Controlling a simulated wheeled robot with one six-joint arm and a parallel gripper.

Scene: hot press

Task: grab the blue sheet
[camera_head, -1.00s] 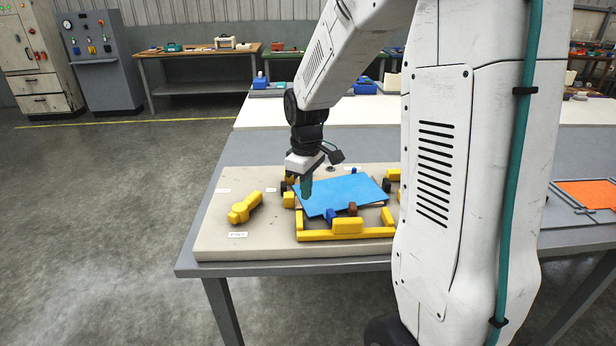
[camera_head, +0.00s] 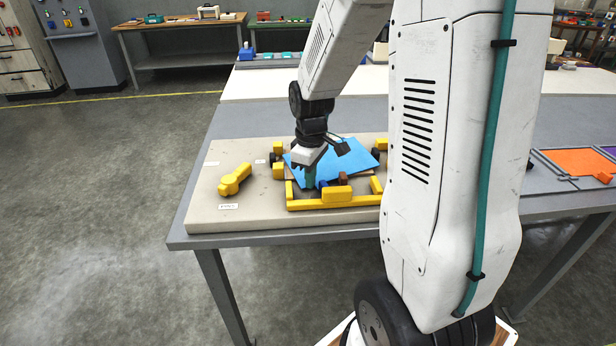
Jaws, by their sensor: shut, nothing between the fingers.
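The blue sheet (camera_head: 345,160) lies tilted on a yellow-framed fixture (camera_head: 336,200) on the pale board, with a brown piece showing under its right and front edges. My gripper (camera_head: 310,184) points down at the sheet's front left part, its teal fingers together with nothing held. I cannot tell whether the fingertips touch the sheet. My gripper's white body hides part of the sheet's left side.
The pale board (camera_head: 205,212) rests on a grey table (camera_head: 178,232). A yellow piece (camera_head: 234,179) lies on the board at left. An orange sheet (camera_head: 575,162) lies at right. My arm hides the table's middle right.

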